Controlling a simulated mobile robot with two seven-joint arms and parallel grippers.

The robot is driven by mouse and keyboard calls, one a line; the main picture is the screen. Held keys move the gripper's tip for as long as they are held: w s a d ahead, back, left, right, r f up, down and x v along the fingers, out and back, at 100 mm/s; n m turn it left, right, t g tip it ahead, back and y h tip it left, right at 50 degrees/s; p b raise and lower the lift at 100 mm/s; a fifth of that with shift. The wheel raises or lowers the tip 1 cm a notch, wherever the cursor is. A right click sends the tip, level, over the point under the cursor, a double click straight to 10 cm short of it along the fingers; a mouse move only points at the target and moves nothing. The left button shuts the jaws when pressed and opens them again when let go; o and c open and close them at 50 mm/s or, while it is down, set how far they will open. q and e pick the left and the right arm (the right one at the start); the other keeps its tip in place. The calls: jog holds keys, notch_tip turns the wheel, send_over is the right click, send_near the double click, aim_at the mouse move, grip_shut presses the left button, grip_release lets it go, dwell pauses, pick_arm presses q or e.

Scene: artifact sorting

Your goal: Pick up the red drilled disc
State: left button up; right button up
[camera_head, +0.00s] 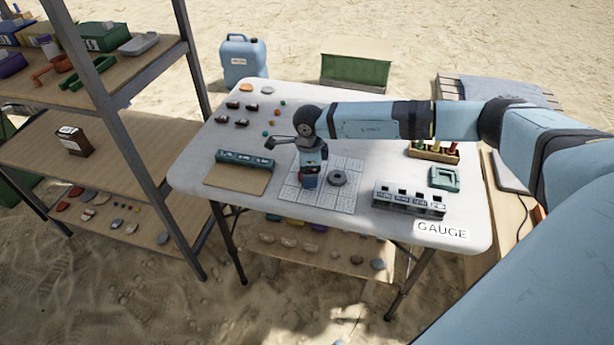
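My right arm comes in from the right and reaches over the white table (440,208). Its gripper (308,184) points down over the white grid mat (318,203). A small spot of red shows at the fingers, too small to tell whether it is the red drilled disc or part of the gripper. The finger gap cannot be made out. A dark grey ring-shaped disc (338,178) lies on the mat just right of the gripper, apart from it. A small orange-red piece (267,90) lies at the table's back left. My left gripper is not in view.
A green slotted rack (246,158) and a brown board stand left of the mat. A grey slotted block (408,200), a green square tray (444,178) and a GAUGE label (442,231) are at right. Several small dark pieces and beads lie at the back left. Shelves stand left.

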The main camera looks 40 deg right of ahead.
jog(key=shift+f, duration=0.3)
jog(key=c, duration=1)
jog(key=shift+r, duration=0.1)
notch_tip(320, 180, up, 20)
jog(key=p, duration=0.2)
jog(key=a+f+n, duration=0.3)
jog(key=a+n, duration=1)
jog(key=n, duration=1.1)
pick_arm(q)
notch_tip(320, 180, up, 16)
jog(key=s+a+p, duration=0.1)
jog(key=p, duration=1.9)
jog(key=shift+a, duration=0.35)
pick_arm(e)
jog(key=s+r, duration=0.3)
jog(key=r, duration=0.2)
jog(key=s+r, duration=0.4)
jog(key=r, duration=0.2)
jog(key=s+r, duration=0.4)
jog(key=r, duration=0.1)
jog(key=shift+d+r, duration=0.1)
jog(key=shift+r, duration=0.2)
